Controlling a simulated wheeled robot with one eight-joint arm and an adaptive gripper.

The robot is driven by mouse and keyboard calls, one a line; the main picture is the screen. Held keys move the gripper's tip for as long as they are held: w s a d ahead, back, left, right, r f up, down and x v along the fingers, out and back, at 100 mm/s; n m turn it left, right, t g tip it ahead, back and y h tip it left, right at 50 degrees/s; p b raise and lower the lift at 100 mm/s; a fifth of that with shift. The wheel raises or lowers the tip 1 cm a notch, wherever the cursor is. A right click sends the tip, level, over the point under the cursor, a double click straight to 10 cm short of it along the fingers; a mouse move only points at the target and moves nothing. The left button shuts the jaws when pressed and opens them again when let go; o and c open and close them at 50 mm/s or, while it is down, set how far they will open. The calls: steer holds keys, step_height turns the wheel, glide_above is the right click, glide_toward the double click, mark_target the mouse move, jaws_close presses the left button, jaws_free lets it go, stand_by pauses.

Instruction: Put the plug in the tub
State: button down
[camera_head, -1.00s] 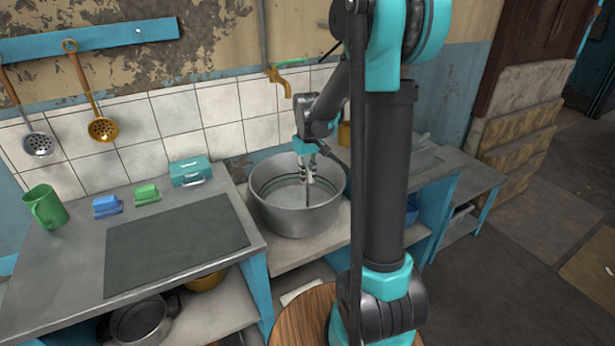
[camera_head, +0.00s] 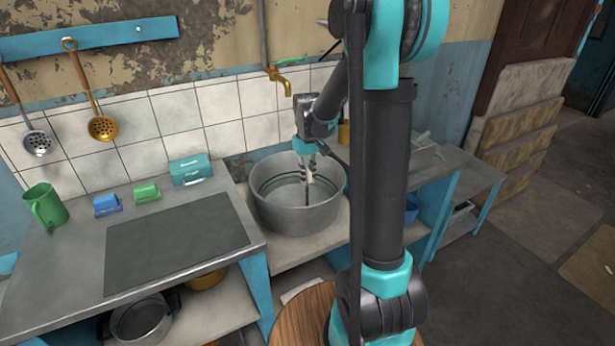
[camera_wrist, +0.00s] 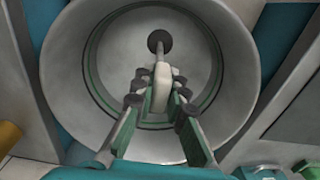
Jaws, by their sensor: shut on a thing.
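The tub (camera_head: 297,219) is a round grey metal basin set between the counters. My gripper (camera_head: 308,171) points down inside its rim and is shut on the plug, whose pale part (camera_wrist: 161,88) shows between the fingertips in the wrist view. A thin dark stem hangs below the fingers in the head view. A dark round spot (camera_wrist: 158,41) lies beyond the pale part, within the tub's bottom; I cannot tell whether it is the plug's end or a drain hole. The tub's inside also fills the wrist view (camera_wrist: 75,60).
A brass tap (camera_head: 281,80) is on the wall behind the tub. On the left counter (camera_head: 75,250) stand a green mug (camera_head: 46,207), blue and green small items, and a teal box (camera_head: 190,169). A wooden round top (camera_head: 303,315) is in front.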

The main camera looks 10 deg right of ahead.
steer(key=c, duration=0.8)
jaws_free()
steer(key=shift+c, duration=0.2)
steer(key=shift+r, duration=0.1)
steer(key=shift+r, duration=3.7)
steer(key=s+d+f+m+t, duration=0.1)
steer(key=s+f, duration=0.4)
steer(key=s, duration=0.6)
steer(key=s+d+f+m+t, duration=0.2)
steer(key=s+f, duration=0.3)
steer(key=s, duration=0.6)
steer(key=shift+d+f+m+t, duration=0.25)
steer(key=shift+d+m+t, duration=0.05)
steer(key=shift+d+t, duration=0.3)
